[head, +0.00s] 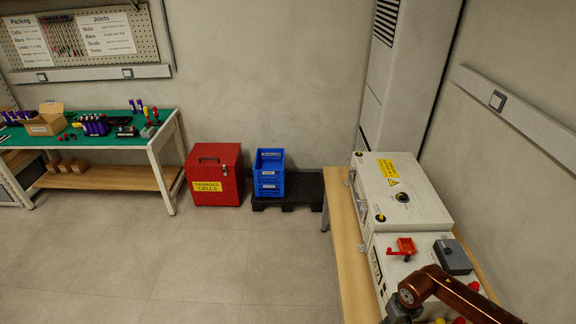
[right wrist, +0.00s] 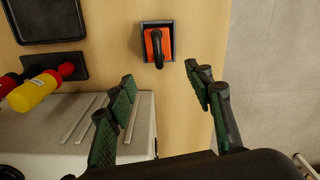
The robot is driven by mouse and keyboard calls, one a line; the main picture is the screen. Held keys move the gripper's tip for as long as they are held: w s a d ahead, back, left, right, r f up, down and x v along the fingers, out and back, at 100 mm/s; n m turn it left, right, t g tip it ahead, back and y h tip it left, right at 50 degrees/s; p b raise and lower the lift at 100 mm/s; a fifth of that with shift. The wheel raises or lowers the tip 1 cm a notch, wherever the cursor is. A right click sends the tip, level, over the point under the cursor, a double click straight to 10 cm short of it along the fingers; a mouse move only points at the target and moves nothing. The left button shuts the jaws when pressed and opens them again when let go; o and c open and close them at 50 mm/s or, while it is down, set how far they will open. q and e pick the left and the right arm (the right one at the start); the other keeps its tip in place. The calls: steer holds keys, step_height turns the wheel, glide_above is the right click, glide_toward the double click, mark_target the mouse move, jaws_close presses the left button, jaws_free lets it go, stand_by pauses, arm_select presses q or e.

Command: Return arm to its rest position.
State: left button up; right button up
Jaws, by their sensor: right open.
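My right gripper (right wrist: 160,80) shows in the right wrist view with its green-padded fingers spread wide and nothing between them. It hangs over a wooden bench top (right wrist: 205,28) and a pale cabinet (right wrist: 70,155). An orange piece with a black handle (right wrist: 154,45) sits in a dark square holder, just beyond the fingertips and apart from them. A brown link of my arm crosses the bottom right corner of the head view. My left gripper is in neither view.
The white equipment case (head: 405,190) stands on a wooden bench (head: 346,235) at right. A red box (head: 213,172), blue bins (head: 270,180) and a green-topped table (head: 115,140) stand by the wall. The floor (head: 190,265) between is clear. A red-yellow tool (right wrist: 35,90) lies left of the fingers.

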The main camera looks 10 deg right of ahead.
step_height(320, 180, down, 7)
steer(key=shift+a+r, duration=0.1)
steer(key=r, duration=0.3)
steer(key=shift+w+r, duration=0.2)
steer(key=shift+w, duration=0.05)
steer(key=w+a+r+b, duration=0.1)
steer(key=w+a+r, duration=0.5)
steer(key=w+r, duration=0.55)
arm_select(q)
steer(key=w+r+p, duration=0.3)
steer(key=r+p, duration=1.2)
steer(key=p, duration=0.1)
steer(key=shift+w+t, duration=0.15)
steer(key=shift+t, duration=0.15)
arm_select(e)
steer(key=s+a+r, duration=0.3)
steer(key=s+r, duration=0.1)
steer(key=r, duration=0.4)
steer(key=s+a+r+m, duration=0.1)
steer(key=s+a+r, duration=0.3)
steer(key=r, duration=0.4)
steer(key=s+a+r, duration=0.4)
steer(key=s+r, duration=0.2)
steer(key=r, duration=0.3)
steer(key=shift+a, duration=0.25)
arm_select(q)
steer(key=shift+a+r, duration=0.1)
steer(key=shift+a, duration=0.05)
